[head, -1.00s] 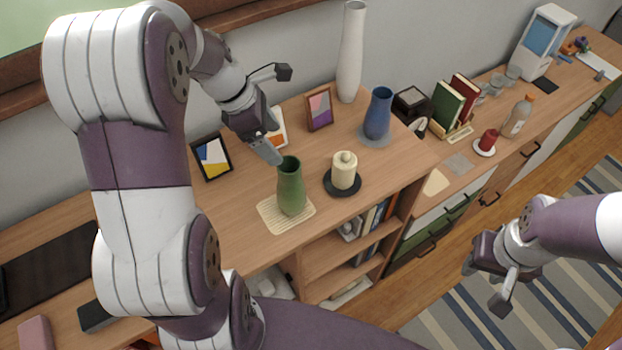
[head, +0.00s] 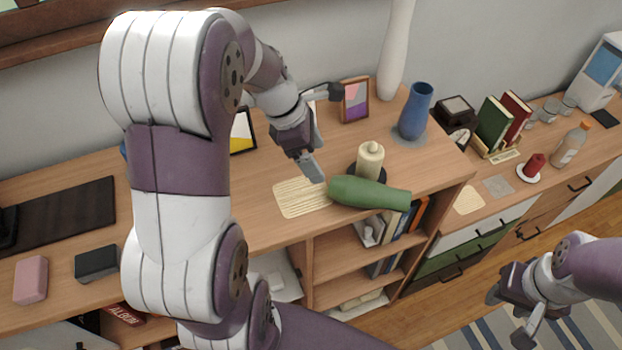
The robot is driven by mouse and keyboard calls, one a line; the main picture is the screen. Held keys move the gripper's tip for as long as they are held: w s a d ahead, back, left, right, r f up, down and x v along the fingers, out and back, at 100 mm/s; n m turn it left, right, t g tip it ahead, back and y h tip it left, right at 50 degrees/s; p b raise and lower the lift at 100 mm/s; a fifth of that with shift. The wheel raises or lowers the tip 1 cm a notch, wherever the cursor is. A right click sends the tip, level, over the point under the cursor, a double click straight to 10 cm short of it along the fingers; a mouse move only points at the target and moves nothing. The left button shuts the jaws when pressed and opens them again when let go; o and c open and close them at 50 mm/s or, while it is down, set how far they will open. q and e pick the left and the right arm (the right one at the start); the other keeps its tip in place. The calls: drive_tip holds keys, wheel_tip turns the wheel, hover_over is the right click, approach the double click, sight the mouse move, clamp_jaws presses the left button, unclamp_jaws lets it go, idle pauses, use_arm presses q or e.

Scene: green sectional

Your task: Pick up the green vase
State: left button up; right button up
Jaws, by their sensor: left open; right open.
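The green vase (head: 368,193) lies on its side near the front edge of the wooden cabinet top, in front of the cream candle (head: 369,161). One end of it lies at the right edge of the woven mat (head: 298,199). My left gripper (head: 314,160) is open and empty, just up and left of the vase, with a fingertip close to its left end. I cannot tell whether they touch. My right gripper (head: 508,310) is open and empty at the lower right, over the floor and away from the vase.
The blue vase (head: 415,111), a photo frame (head: 354,99) and a tall white vase (head: 396,50) stand behind. Open shelves (head: 340,255) with books lie below the front edge. Books (head: 495,125), a red candle (head: 534,165) and a bottle (head: 569,148) stand farther right.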

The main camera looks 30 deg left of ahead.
use_arm(q)
drive_tip(key=shift+w+a+f, duration=0.25)
drive_tip(key=shift+f, duration=0.1)
drive_tip(key=shift+s+d+r, duration=0.1)
drive_tip(key=shift+c, duration=0.9)
clamp_jaws()
drive_tip(key=c, duration=1.3)
unclamp_jaws()
drive_tip(key=o, duration=1.5)
drive_tip(key=shift+c, duration=0.2)
